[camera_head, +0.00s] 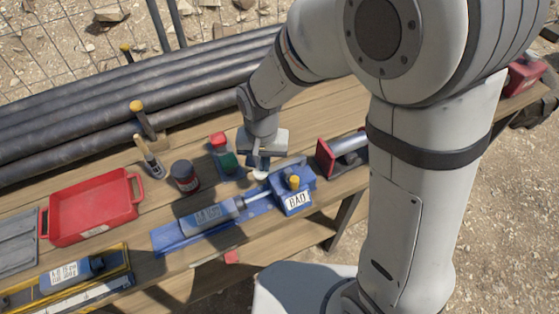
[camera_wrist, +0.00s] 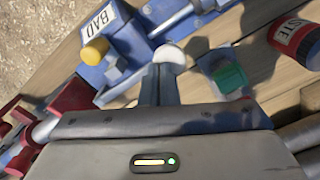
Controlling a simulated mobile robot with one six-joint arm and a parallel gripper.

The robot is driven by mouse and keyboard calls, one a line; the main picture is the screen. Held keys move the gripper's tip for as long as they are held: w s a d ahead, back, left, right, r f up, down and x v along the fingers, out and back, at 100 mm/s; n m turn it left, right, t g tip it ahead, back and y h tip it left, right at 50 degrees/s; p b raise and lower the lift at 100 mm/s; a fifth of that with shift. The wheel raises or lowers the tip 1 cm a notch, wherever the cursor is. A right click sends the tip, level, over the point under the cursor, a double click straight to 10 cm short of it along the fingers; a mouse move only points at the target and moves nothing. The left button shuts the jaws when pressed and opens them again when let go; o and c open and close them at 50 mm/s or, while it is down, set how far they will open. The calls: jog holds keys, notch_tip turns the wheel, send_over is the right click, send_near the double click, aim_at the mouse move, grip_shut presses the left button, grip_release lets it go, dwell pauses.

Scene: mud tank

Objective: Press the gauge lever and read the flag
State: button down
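The blue gauge (camera_head: 291,197) sits on a blue base plate (camera_head: 172,240) near the table's front edge. A white flag (camera_head: 298,200) on its block reads "BAD"; the flag also shows upside down in the wrist view (camera_wrist: 101,20). A yellow knob (camera_head: 294,181) tops the block. A grey-blue cylinder (camera_head: 212,214) with a rod lies along the plate. A white round knob (camera_wrist: 169,54), apparently the lever's end, is right at my fingertips. My gripper (camera_wrist: 162,75) points down over it with fingers together, seemingly empty. I cannot tell whether they touch the knob.
A green and red item (camera_head: 223,155) and a dark jar with a red label (camera_head: 184,177) stand behind the gauge. A red bracket (camera_head: 327,158) is to its right. Black pipes (camera_head: 120,110) line the back.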

dwell(0.4)
notch_tip(320, 180, up, 11)
jog(key=p, duration=0.8)
dwell(0.5)
jog(key=s+d+r+t, duration=0.1)
jog(key=s+d+r, duration=0.1)
jog(key=d, duration=0.5)
jog(key=s+d+r+t+b, duration=0.1)
jog(key=s+d+r, duration=0.2)
jog(key=d+r, duration=0.2)
jog(key=s+d+r+t, duration=0.1)
jog(key=s+d+r, duration=0.2)
jog(key=d, duration=0.8)
jog(key=shift+r, duration=0.75)
